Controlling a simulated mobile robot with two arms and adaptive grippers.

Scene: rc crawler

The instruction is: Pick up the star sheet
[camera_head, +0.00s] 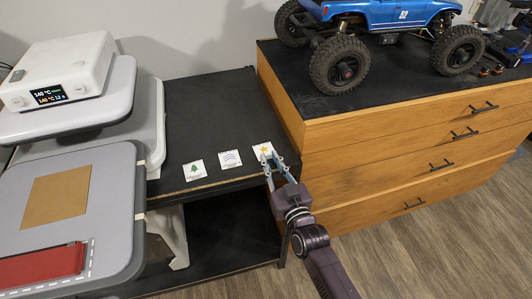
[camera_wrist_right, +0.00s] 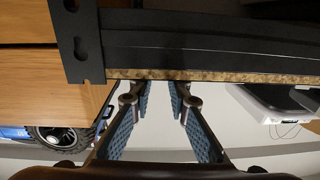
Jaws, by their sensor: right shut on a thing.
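The star sheet (camera_head: 263,149) is a small white square with a yellow star. It is at the right front corner of the black table (camera_head: 215,115). My right gripper (camera_head: 271,163) reaches in from the front and its fingertips are at the sheet's near edge, shut on it. In the right wrist view my two blue-padded fingers (camera_wrist_right: 160,92) run up to the table's front edge, which hides the tips and the sheet. I cannot tell whether the sheet is lifted off the table. My left gripper is not in view.
A tree sheet (camera_head: 194,170) and a wave sheet (camera_head: 230,158) lie to the left of the star sheet. A heat press (camera_head: 68,80) stands at the left. A wooden drawer cabinet (camera_head: 400,140) with a blue RC crawler (camera_head: 375,14) on top stands close at the right.

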